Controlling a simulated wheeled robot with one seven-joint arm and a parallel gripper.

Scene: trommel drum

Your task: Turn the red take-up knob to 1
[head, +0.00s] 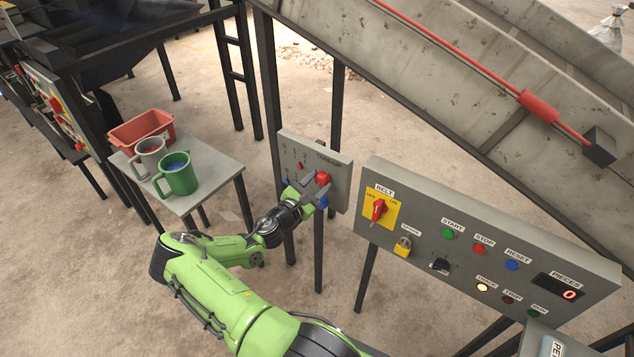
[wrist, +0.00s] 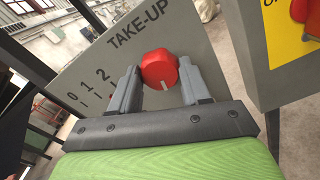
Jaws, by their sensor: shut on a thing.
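The take-up panel (head: 341,170) is a grey plate on posts, lettered TAKE-UP, with a 0, 1, 2 scale. The red take-up knob (head: 323,179) sits at its right side; it also shows in the wrist view (wrist: 159,68). A white line on the knob points down toward my gripper in the wrist view. My gripper (head: 309,190) is shut on the red knob, one grey finger on each side. A small red marker (head: 300,167) shows on the scale in the head view; the numeral it stands at is too small to tell.
A blue knob (head: 323,203) sits just below the red one, close to my gripper. The belt control panel (head: 480,230) stands to the right. A small table (head: 218,172) with a red bin (head: 141,129) and mugs stands to the left. The conveyor frame rises behind.

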